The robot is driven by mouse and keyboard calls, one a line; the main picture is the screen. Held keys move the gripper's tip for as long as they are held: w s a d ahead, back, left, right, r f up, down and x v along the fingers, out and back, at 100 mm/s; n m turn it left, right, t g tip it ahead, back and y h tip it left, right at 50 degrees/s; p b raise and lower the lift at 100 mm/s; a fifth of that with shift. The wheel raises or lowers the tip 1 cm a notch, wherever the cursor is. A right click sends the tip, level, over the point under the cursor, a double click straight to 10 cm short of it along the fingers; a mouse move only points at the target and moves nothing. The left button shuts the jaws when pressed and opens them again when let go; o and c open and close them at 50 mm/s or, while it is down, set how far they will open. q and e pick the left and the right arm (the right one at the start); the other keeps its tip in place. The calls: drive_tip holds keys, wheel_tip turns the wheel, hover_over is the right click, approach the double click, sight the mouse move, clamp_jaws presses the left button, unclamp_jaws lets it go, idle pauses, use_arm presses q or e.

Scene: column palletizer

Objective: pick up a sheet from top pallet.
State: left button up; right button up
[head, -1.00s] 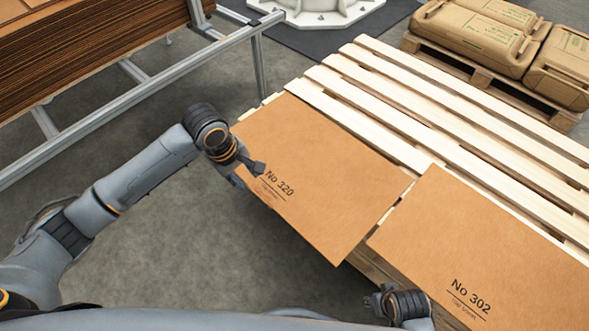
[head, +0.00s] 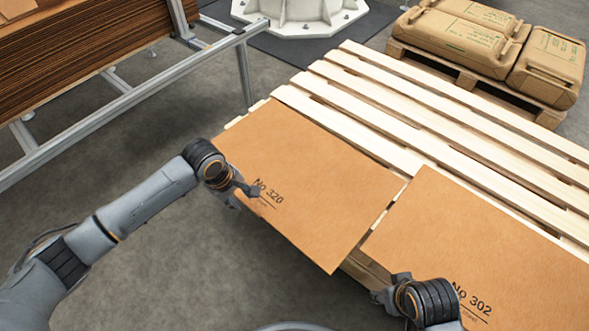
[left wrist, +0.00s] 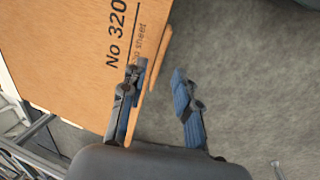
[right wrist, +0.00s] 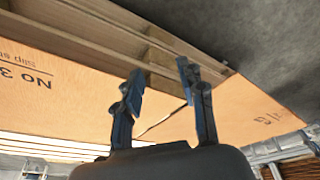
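Sheet No 320 (head: 310,185) lies flat on the slatted pallet (head: 450,130), its near edge overhanging. Sheet No 302 (head: 475,240) lies to its right, with a narrow gap between them. My left gripper (head: 247,192) is at the near edge of sheet No 320, by its printed label. In the left wrist view its fingers (left wrist: 157,82) are apart, one over the sheet, the other over the floor. My right gripper (head: 385,290) is near the near-left corner of sheet No 302. In the right wrist view its fingers (right wrist: 161,80) are apart with nothing visibly clamped.
A metal-framed rack (head: 120,90) with a tall stack of brown sheets (head: 85,60) stands at the upper left. A small pallet with brown sacks (head: 460,35) is at the upper right. A white pedestal base (head: 300,15) is at the back. Grey floor is clear at the left.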

sight(245, 203)
use_arm(q)
drive_tip(key=b+x, duration=0.2)
drive_tip(key=x, duration=0.3)
use_arm(e)
drive_tip(key=v, duration=0.3)
drive_tip(key=shift+s+d+r, duration=0.1)
drive_tip(key=shift+s+r, duration=0.15)
drive_tip(key=shift+r, duration=0.1)
use_arm(q)
drive_tip(key=shift+c, duration=0.2)
clamp_jaws()
